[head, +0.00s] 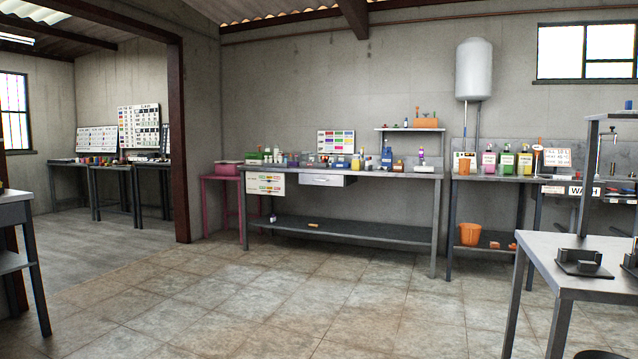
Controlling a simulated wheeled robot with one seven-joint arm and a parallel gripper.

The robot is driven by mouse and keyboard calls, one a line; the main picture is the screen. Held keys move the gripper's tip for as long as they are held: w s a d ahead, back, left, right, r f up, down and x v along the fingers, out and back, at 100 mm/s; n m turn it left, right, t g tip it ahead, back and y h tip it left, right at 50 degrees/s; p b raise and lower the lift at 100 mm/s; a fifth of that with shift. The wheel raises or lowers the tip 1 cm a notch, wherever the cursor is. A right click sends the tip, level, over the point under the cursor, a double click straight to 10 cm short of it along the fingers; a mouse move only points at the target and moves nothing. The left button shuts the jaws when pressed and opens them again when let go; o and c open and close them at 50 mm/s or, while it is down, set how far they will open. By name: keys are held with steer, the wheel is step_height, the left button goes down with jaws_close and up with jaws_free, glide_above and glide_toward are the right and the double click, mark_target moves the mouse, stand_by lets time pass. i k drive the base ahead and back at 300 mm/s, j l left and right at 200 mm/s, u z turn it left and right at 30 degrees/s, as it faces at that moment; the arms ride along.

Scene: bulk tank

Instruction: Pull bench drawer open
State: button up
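The long grey bench (390,174) stands against the back wall, with bottles, jars and small containers along its top. A light grey drawer (322,180) with a small dark handle hangs under the bench top, left of the middle. Its front seems to sit a little forward of the bench edge, but from this distance I cannot tell whether it is open. A white panel with coloured labels (265,184) is to the left of the drawer. My gripper is not in view.
Open tiled floor (260,300) lies before the bench. A grey table (570,258) with dark fixtures stands at the near right, and another table (22,262) at the left edge. A pink stand (222,180) is left of the bench. An orange bucket (470,234) sits on a low shelf to the right.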

mark_target(311, 178)
steer(key=i, duration=3.65)
steer(key=i+l+u, duration=0.1)
steer(key=i, duration=0.45)
steer(key=i+l+u, duration=0.15)
steer(key=i, duration=0.4)
steer(key=i+l+u, duration=0.1)
steer(key=i+l, duration=0.2)
steer(key=i, duration=0.2)
